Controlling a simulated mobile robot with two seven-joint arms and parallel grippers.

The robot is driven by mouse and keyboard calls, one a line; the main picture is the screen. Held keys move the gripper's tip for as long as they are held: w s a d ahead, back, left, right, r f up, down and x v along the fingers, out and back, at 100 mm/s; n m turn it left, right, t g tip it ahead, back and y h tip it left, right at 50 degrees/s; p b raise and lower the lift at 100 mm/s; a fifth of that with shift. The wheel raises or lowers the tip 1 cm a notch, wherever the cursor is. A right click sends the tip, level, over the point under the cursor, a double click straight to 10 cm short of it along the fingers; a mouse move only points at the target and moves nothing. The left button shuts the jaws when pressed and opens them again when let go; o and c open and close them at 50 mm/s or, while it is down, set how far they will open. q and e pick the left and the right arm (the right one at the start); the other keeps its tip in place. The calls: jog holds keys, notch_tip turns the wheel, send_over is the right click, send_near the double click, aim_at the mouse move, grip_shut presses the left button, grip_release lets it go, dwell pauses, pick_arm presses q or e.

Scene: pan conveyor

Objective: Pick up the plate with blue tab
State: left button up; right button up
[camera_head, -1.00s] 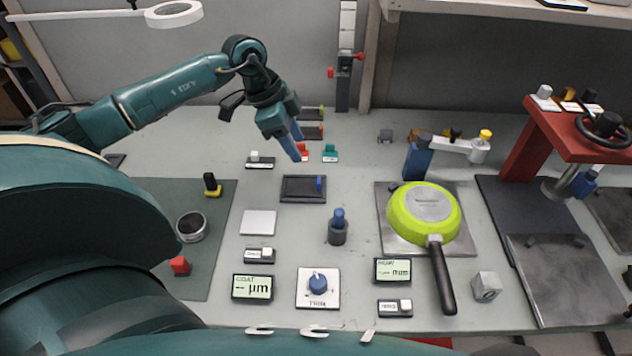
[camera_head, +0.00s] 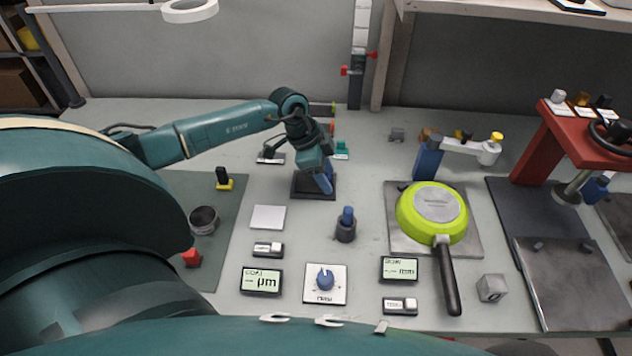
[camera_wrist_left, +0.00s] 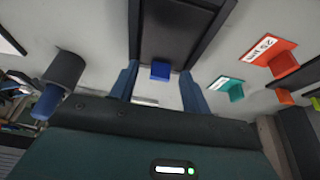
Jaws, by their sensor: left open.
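The dark plate (camera_head: 304,184) lies in a black frame on the table, partly hidden behind my left gripper (camera_head: 327,186) in the head view. Its blue tab (camera_wrist_left: 160,71) shows in the left wrist view at the plate's near edge. My left gripper (camera_wrist_left: 158,84) is open, with one blue finger on each side of the tab and nothing held. The fingers look apart from the tab; their height over it is hard to tell. In the head view the tab is hidden by the gripper. My right gripper is not in view.
A teal tabbed piece (camera_wrist_left: 228,86) and a red one (camera_wrist_left: 270,55) lie close by on the right in the wrist view. A dark cylinder with a blue top (camera_head: 346,225) stands nearby. A green pan (camera_head: 432,205) lies farther right.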

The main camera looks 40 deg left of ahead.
pick_arm(q)
grip_shut()
dwell(0.4)
jog(key=shift+r, duration=0.15)
